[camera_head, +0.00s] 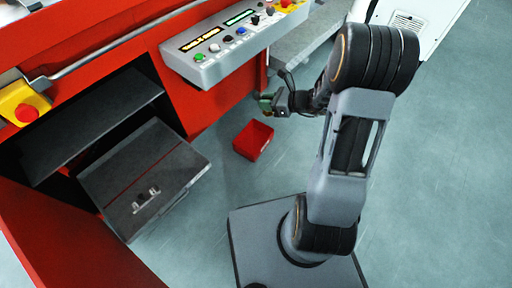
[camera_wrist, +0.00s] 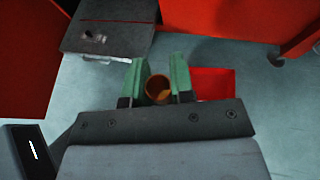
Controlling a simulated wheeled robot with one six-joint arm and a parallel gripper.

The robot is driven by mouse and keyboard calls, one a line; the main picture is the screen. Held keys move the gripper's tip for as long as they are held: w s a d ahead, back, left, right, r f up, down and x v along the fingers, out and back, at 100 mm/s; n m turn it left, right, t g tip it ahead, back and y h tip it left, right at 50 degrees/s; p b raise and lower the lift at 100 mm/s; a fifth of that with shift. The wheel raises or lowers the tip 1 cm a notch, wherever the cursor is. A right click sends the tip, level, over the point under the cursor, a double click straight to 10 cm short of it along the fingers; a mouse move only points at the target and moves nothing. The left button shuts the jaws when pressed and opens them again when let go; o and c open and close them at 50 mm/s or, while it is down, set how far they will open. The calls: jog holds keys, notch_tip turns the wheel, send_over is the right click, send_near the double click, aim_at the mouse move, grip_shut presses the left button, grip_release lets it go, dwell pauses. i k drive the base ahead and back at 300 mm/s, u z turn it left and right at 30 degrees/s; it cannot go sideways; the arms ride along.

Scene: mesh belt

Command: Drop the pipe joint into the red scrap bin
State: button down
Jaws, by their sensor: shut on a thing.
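My gripper (camera_wrist: 158,85) is shut on the pipe joint (camera_wrist: 157,89), a round, hollow, brown-orange piece between its green fingers. In the head view my gripper (camera_head: 267,103) is small and the piece in it is hard to make out. The red scrap bin (camera_head: 253,140) stands on the floor, below and slightly left of my gripper in the head view. In the wrist view the red bin (camera_wrist: 213,84) is just right of the fingers, partly hidden by my gripper body. The pipe joint is held above the floor, apart from the bin.
A red machine with a grey button panel (camera_head: 237,40) stands behind the bin. A yellow emergency-stop box (camera_head: 22,103) is at far left. The floor (camera_head: 440,170) at right is clear.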

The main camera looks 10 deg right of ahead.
aim_at(257, 142)
jog(key=k, duration=0.35)
jog(key=z, duration=1.5)
jog(key=i, duration=1.45)
jog(key=u, duration=3.5)
